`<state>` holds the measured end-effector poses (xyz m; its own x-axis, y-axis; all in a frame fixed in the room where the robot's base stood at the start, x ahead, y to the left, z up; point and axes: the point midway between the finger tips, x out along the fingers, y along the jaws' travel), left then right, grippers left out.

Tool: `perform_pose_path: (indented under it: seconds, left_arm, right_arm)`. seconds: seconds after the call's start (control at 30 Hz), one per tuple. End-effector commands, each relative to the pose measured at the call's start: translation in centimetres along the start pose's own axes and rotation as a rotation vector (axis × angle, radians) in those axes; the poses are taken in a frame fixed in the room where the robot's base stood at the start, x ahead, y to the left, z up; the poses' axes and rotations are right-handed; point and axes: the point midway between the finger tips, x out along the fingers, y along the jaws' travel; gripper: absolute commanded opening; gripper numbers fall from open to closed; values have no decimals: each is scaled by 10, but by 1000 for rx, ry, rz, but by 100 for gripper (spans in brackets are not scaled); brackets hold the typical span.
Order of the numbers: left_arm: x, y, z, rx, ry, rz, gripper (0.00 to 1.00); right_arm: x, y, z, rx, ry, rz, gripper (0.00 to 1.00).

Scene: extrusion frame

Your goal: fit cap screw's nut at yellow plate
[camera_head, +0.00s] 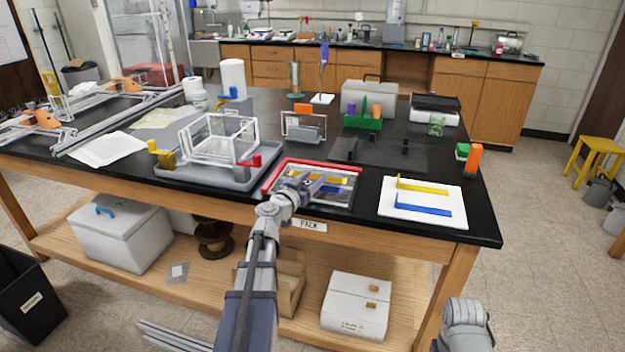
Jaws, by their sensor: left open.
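My left gripper (312,187) is over the red-edged tray (268,181) at the table's front edge, with its jaws open. Small parts in the tray, one of them yellow (332,180), lie beside and under it. No cap screw or nut can be made out at this size. A clear-sided extrusion frame (222,139) stands on a grey tray (205,179) to the left. A yellow piece (163,158) is at its left corner and a red one (250,161) at its right. I cannot tell which yellow piece is the plate.
A white board (392,211) with a yellow bar (424,188) and a blue bar (424,209) lies to the right. A small framed stand (303,127), a green holder (362,122) and a dark mat (378,150) are behind. Long rails (120,121) lie at the left.

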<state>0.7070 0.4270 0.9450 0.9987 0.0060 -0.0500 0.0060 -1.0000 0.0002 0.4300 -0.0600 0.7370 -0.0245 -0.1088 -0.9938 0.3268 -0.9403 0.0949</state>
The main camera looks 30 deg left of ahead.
Motion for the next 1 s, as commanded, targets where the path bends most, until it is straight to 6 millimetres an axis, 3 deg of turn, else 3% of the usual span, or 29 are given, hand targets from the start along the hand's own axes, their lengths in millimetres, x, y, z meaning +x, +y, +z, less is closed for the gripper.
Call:
perform_pose_path:
  seconds: [0.23, 0.7, 1.0]
  left_arm:
    - [0, 0, -6, 0, 0, 0, 55]
    - [-92, 1, -3, -1, 0, -2, 55]
    - [-118, 0, -3, 0, 0, 1, 55]
  right_arm:
    - [-6, 0, 0, 0, 0, 0, 50]
    - [-8, 1, 0, 0, 0, 0, 50]
    - [-9, 1, 0, 0, 0, 0, 50]
